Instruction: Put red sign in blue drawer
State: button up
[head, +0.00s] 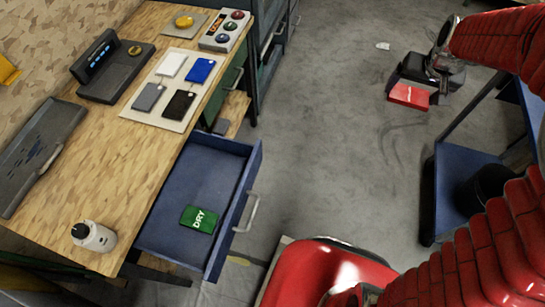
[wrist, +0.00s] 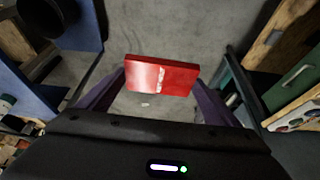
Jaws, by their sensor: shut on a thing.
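The red sign (head: 410,96) is a flat red block with white marking. In the head view it is at the upper right, above the grey floor and held at my gripper (head: 424,84). In the wrist view the red sign (wrist: 161,76) lies between my two dark fingers (wrist: 160,88), which are shut on it. The blue drawer (head: 190,170) is pulled open under the wooden workbench, left of centre in the head view. My gripper is well away from it, to the right and farther back. A green block marked DRY (head: 199,219) lies in the drawer.
A blue-shelved frame (head: 462,172) stands at right. Floor between is clear.

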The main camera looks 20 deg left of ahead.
aim_at(213, 188)
jog(key=z, duration=0.1)
jog(key=i, duration=1.1)
jog(key=u, duration=1.75)
jog(key=i, duration=0.2)
jog(key=u, duration=2.1)
